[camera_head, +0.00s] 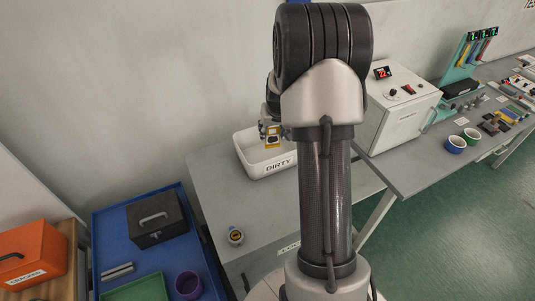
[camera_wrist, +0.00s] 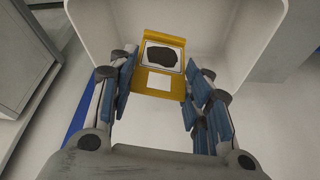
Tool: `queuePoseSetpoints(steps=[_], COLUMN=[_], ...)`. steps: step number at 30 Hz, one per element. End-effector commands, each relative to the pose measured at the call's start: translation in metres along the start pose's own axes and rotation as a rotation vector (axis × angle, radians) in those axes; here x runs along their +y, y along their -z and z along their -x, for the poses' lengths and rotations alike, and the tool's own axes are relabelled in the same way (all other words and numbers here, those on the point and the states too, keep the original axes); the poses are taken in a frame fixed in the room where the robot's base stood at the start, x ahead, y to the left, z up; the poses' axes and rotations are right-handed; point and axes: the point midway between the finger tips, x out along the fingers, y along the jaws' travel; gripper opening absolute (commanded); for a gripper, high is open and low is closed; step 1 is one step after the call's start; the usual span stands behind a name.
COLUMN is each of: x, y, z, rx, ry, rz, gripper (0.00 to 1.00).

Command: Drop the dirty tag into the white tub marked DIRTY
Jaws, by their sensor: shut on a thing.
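The white tub (camera_head: 268,170) marked DIRTY stands on the grey table, left of my arm in the head view. In the wrist view its white wall (camera_wrist: 225,22) surrounds the upper part of the picture. The dirty tag (camera_wrist: 160,62) is yellow with a dark smudge on a white panel and a small white square below. My gripper (camera_wrist: 158,88) is shut on the tag, with blue finger pads on both sides. In the head view my gripper (camera_head: 268,132) and the yellow tag (camera_head: 273,137) are over the tub. The exact height above its floor is hard to tell.
A small round item (camera_head: 236,236) lies on the table (camera_head: 215,190) in front of the tub. A white oven-like box (camera_head: 400,112) stands at right. A blue tray (camera_head: 106,220) with a dark box (camera_head: 156,218) and an orange case (camera_head: 32,254) are at left.

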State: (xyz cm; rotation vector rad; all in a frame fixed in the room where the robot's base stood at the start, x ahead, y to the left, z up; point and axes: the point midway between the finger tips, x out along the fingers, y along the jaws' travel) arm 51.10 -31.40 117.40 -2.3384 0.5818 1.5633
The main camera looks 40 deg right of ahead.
Motion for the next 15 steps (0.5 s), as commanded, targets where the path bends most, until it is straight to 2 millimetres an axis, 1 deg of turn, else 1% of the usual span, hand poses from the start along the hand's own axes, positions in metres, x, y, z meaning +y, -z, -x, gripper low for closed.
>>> queuePoseSetpoints(steps=[1,2,3,11,12,15], x=[0.0000,0.0000,0.0000,0.0000,0.0000,0.0000], y=[0.0002,0.0002,0.0002,0.0002,0.0002,0.0001], z=[0.0004,0.0004,0.0004,0.0004,0.0004,0.0004], rx=[0.000,0.000,0.000,0.000,0.000,0.000], ry=[0.000,0.000,0.000,0.000,0.000,0.000], rz=[0.000,0.000,0.000,0.000,0.000,0.000], gripper=[0.32,0.47,0.49,0.67,0.68,0.68])
